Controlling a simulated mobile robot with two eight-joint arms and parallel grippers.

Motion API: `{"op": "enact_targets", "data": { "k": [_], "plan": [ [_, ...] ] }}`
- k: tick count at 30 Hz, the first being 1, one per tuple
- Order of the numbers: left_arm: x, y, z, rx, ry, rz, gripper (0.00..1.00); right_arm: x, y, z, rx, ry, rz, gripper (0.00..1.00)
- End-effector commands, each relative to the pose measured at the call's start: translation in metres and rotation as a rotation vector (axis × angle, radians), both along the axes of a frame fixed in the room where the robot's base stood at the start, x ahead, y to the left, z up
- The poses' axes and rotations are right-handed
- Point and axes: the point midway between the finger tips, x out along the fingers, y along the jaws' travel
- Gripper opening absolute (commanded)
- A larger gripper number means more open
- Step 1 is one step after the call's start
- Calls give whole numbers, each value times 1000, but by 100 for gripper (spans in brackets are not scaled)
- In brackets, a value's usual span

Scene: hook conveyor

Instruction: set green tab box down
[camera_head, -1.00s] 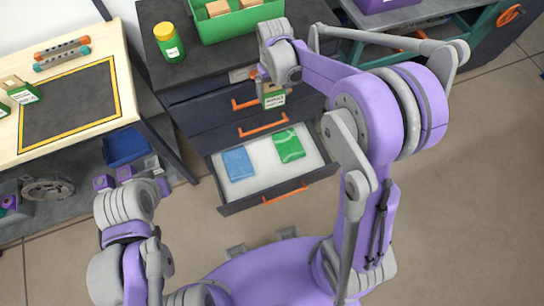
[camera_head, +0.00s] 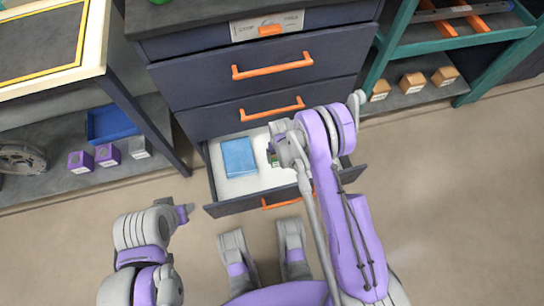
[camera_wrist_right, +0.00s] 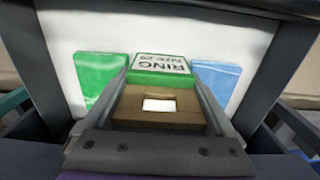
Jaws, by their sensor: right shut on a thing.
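The green tab box (camera_wrist_right: 160,105) is a brown carton with a green-and-white label reading "RING". My right gripper (camera_wrist_right: 164,88) is shut on it, one finger along each side. The box is over the open bottom drawer (camera_head: 238,207); I cannot tell whether it touches the white drawer floor. In the head view my right arm mostly hides the box. A blue packet (camera_head: 239,158) lies at the drawer's left. A green packet (camera_wrist_right: 98,78) shows beside the box in the wrist view. My left gripper (camera_head: 184,212) is left of the drawer, away from it; its jaws are unclear.
Closed drawers with orange handles (camera_head: 272,66) stand above the open one. A left shelf holds a blue bin (camera_head: 110,124) and small purple boxes (camera_head: 108,155). A teal rack with small orange-brown boxes (camera_head: 413,82) stands at the right. The floor at the right is clear.

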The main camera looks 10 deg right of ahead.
Motion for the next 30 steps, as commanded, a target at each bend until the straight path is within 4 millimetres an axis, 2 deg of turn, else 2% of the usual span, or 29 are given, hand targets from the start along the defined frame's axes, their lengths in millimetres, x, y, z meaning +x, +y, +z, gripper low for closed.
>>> {"op": "enact_targets", "data": {
  "k": [1,3,13,16,22,27,30],
  "plan": [
    [2,0,-15,0,4,0,50,-1,2,-25,0,0,2,24],
    [3,0,-21,0,5,0,50,-2,3,-40,0,-2,2,24],
    [6,0,-37,0,7,0,50,-4,4,-96,0,-6,3,24],
    [7,0,-39,0,7,0,50,-4,4,-110,0,-6,3,24],
    [7,0,-42,0,7,0,50,-4,4,-124,0,-6,3,24],
    [8,0,-47,0,6,0,50,-4,4,-149,0,-6,3,24],
    [8,0,-47,0,6,0,50,-4,4,-153,0,-6,3,24]
  ]
}}
